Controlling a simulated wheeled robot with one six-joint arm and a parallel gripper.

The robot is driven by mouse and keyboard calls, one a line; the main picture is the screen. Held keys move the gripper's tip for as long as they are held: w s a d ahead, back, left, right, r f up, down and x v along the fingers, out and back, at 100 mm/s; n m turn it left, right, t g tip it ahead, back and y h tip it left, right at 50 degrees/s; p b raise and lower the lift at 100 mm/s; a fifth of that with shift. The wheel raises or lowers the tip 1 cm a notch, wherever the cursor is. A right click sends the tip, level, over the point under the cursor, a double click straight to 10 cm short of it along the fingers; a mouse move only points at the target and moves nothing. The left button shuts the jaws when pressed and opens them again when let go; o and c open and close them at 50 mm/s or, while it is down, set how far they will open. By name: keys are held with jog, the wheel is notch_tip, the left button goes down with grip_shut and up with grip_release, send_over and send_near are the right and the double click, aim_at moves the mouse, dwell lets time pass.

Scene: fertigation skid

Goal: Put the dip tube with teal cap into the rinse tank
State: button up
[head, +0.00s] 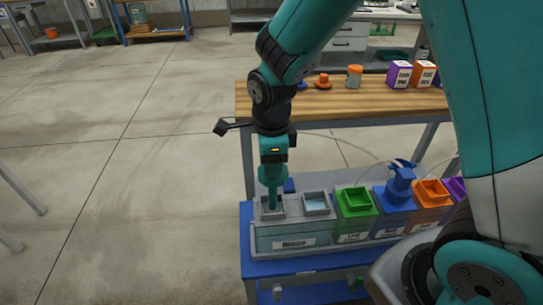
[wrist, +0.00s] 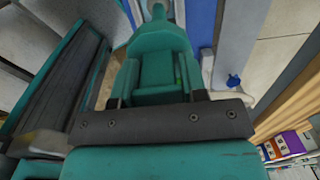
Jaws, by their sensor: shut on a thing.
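The dip tube with teal cap (head: 271,172) hangs upright below my gripper (head: 272,160) in the head view. My gripper is shut on its top end. The tube's lower part reaches the left square opening of a pale grey-teal tank (head: 280,240) at the left end of the row. The tank has two openings and a white label too small to read surely; I take it as the rinse tank. The tube's lower end is hidden, so its depth inside is unclear.
A green tank (head: 354,201), a blue one with a blue-capped item (head: 401,175), an orange one (head: 432,192) and a purple one stand to the right on a blue bench (head: 262,268). A wooden table (head: 340,103) behind holds small containers. Open floor lies left.

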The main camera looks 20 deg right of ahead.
aim_at(272, 190)
jog(key=shift+f+b, duration=2.85)
jog(key=shift+f, duration=2)
jog(key=o, duration=1.3)
jog(key=shift+r, duration=0.15)
jog(key=r+p, duration=0.1)
jog(key=r, duration=0.7)
jog(key=r+p, duration=0.2)
jog(key=r, duration=0.7)
jog(key=shift+s+a+r, duration=0.1)
jog(key=shift+s, duration=0.1)
